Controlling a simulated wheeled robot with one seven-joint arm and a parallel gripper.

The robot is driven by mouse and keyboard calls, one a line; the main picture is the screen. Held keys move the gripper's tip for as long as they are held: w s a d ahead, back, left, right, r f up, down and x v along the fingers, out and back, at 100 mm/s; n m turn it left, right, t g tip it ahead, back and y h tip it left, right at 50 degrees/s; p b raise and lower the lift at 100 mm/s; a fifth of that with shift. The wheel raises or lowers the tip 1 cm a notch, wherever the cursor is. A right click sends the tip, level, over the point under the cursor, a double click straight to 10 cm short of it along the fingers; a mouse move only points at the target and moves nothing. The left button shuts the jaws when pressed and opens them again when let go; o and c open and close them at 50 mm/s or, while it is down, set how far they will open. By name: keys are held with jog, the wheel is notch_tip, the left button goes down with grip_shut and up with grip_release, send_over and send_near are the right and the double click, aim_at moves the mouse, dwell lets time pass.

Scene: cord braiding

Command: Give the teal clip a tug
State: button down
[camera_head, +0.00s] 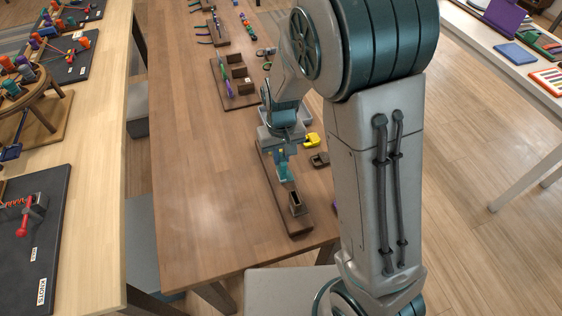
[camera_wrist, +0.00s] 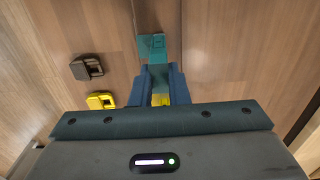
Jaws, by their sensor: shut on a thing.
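The teal clip (camera_head: 286,173) is below my gripper (camera_head: 284,152) in the head view, over a long brown board (camera_head: 265,175). In the wrist view the teal clip (camera_wrist: 152,45) reaches out from between the blue fingers of my gripper (camera_wrist: 158,70), which are shut on its near end. A small yellow patch shows between the fingers, nearer the palm; I cannot tell what it belongs to. A dark open-topped holder (camera_head: 297,204) stands on the board near its front end. Whether the clip touches the board is hard to tell.
A yellow clip (camera_head: 312,139) and a dark brown clip (camera_head: 320,159) lie just right of the board; both show in the wrist view. Another board (camera_head: 233,84) with blocks lies farther back. The wooden table (camera_head: 195,190) is clear to the left.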

dwell(0.5)
jog(key=c, duration=1)
grip_release()
jog(key=shift+f, duration=0.1)
jog(key=shift+r+p, duration=2.05)
jog(key=shift+r, duration=1.05)
jog(key=s+d+r+m+t, duration=0.3)
jog(key=s+d+r, duration=0.9)
jog(key=s+r, duration=0.3)
jog(key=shift+s+d+r+t, duration=0.2)
jog(key=shift+d+r+t, duration=0.15)
jog(key=shift+r+t, duration=0.1)
